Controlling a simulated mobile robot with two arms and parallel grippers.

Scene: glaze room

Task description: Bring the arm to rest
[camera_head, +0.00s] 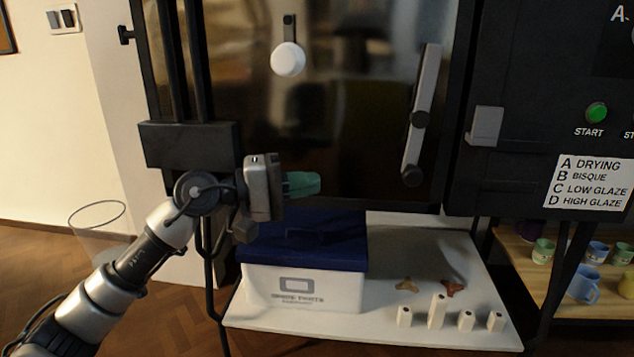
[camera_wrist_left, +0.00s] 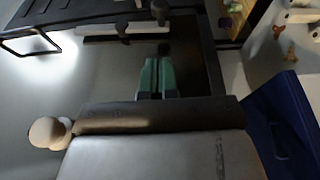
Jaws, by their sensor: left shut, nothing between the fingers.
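My left arm (camera_head: 120,275) comes in from the lower left in the head view. Its gripper (camera_head: 318,184) is raised in front of the dark kiln door (camera_head: 350,120), above the blue-lidded box. The green fingers are shut together with nothing between them. In the left wrist view the two green fingers (camera_wrist_left: 157,77) lie side by side before the dark door. Whether they touch the door I cannot tell. My right gripper is not in view.
The white box with blue lid (camera_head: 305,288) stands on a white shelf (camera_head: 385,335), beside several white posts (camera_head: 437,311) and small brown stilts (camera_head: 453,288). A control panel with a green start button (camera_head: 596,112) and a shelf with cups (camera_head: 543,251) are at right. A transparent bin (camera_head: 98,232) stands left.

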